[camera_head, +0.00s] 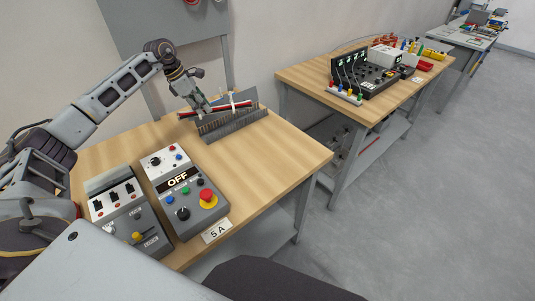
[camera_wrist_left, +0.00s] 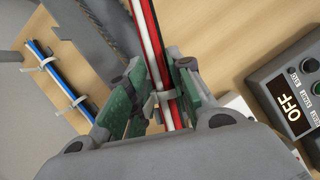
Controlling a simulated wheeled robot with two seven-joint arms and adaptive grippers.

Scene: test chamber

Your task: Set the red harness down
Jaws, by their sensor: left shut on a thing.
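The red harness (camera_head: 216,110) is a bundle of red, white and dark wires with a pale tie. My left gripper (camera_head: 203,108) is shut on it at the back of the near wooden table (camera_head: 243,159). In the left wrist view, the harness (camera_wrist_left: 150,45) runs between the green-padded fingers of the left gripper (camera_wrist_left: 157,95), with the pale tie between them. In the head view it lies along a grey slotted rack (camera_head: 235,125); I cannot tell whether it touches the rack. My right gripper is not in view.
A control box reading OFF (camera_head: 184,190) and a second grey box (camera_head: 128,216) stand at the table's front left. A blue harness (camera_wrist_left: 56,75) lies beside the rack in the left wrist view. The table's right part is clear. Another bench (camera_head: 430,75) holds equipment.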

